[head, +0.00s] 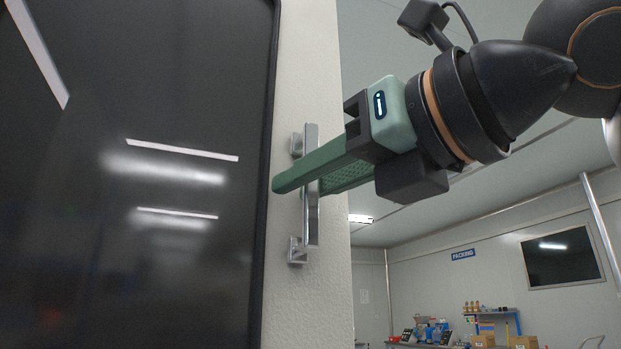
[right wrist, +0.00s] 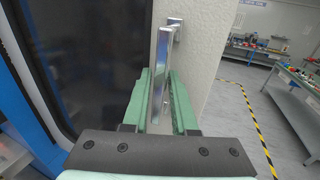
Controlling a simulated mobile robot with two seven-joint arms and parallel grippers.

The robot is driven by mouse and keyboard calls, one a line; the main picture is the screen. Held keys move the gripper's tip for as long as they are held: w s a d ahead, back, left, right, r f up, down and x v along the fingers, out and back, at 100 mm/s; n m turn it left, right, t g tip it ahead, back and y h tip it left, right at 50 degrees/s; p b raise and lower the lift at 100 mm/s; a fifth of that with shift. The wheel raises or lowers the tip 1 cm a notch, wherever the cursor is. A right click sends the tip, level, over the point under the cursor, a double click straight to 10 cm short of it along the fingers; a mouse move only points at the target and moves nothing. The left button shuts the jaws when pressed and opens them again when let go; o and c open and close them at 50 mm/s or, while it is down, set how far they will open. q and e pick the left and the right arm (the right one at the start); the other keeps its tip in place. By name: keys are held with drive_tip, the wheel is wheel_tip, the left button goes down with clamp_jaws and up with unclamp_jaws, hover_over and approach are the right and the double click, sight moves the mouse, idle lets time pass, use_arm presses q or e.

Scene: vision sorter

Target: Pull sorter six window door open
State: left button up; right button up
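The window door (head: 140,150) is a large dark glossy panel filling the left of the head view. A pale textured frame strip (head: 300,300) runs along its right edge and carries an upright silver bar handle (head: 313,225). My right gripper (head: 300,180) comes in from the right with its green fingers on either side of the bar. In the right wrist view the handle (right wrist: 160,70) stands between the two fingers with hardly any gap, so they look shut on it. Part of the bar is hidden behind the near finger. My left gripper is not in view.
A room with a "PACKING" sign (head: 463,254) and a shelf with boxes lies behind, at the right. In the right wrist view a grey workbench (right wrist: 290,95) stands beyond a yellow-black floor stripe (right wrist: 255,125). The floor between looks clear.

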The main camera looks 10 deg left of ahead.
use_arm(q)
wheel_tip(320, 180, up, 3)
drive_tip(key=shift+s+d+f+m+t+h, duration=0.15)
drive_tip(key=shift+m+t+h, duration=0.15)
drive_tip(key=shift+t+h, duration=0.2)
use_arm(e)
drive_tip(key=v, duration=1.2)
drive_tip(key=shift+s+d, duration=0.2)
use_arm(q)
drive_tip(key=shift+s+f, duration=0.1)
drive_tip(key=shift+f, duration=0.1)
